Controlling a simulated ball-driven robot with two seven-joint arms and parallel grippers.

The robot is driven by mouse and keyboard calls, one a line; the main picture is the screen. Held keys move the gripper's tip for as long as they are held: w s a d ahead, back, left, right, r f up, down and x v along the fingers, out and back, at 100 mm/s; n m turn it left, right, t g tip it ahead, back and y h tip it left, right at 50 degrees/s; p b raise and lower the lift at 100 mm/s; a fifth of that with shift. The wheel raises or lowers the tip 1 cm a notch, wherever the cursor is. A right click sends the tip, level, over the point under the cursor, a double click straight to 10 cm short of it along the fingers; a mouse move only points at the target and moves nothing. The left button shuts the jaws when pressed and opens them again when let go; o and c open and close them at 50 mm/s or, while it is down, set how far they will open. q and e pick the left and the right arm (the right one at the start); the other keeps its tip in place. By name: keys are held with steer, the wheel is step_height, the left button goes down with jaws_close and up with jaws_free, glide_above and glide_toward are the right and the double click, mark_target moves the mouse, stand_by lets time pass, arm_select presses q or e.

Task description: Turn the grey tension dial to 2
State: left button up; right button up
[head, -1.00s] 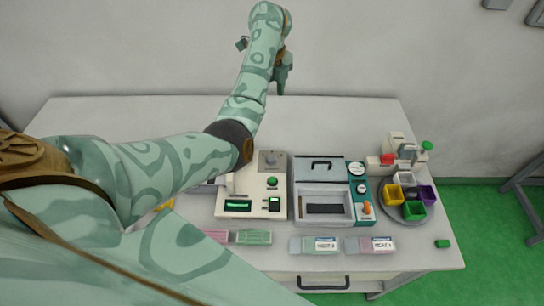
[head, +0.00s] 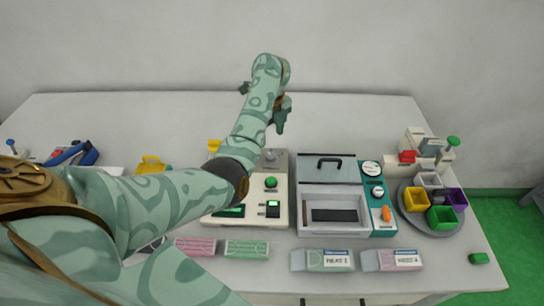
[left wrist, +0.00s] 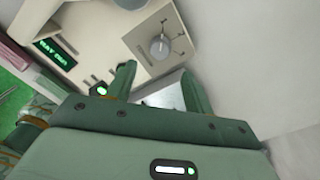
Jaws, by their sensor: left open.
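The grey tension dial (head: 270,155) is a round knob on a grey plate at the back of the cream machine (head: 251,211). In the left wrist view the dial (left wrist: 160,47) shows a dark pointer mark and several tick lines around it; the numbers are too small to read. My left gripper (head: 279,127) is above and behind the dial in the head view, apart from it. In the left wrist view its two fingers (left wrist: 158,80) are spread, empty, with the dial beyond them. My right gripper is not in view.
A green button (head: 271,182) sits in front of the dial. A teal-sided sealing unit (head: 380,215) with a lidded bay stands to the right. A round tray (head: 447,233) holds coloured cups at far right. Mask stacks and labelled packs lie in front. The back table strip is clear.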

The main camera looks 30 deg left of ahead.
mark_target(271, 155)
arm_select(q)
step_height(271, 155, down, 7)
steer(key=shift+f+b, duration=0.1)
steer(key=shift+b, duration=1.05)
steer(key=shift+f, duration=0.45)
steer(key=c, duration=1)
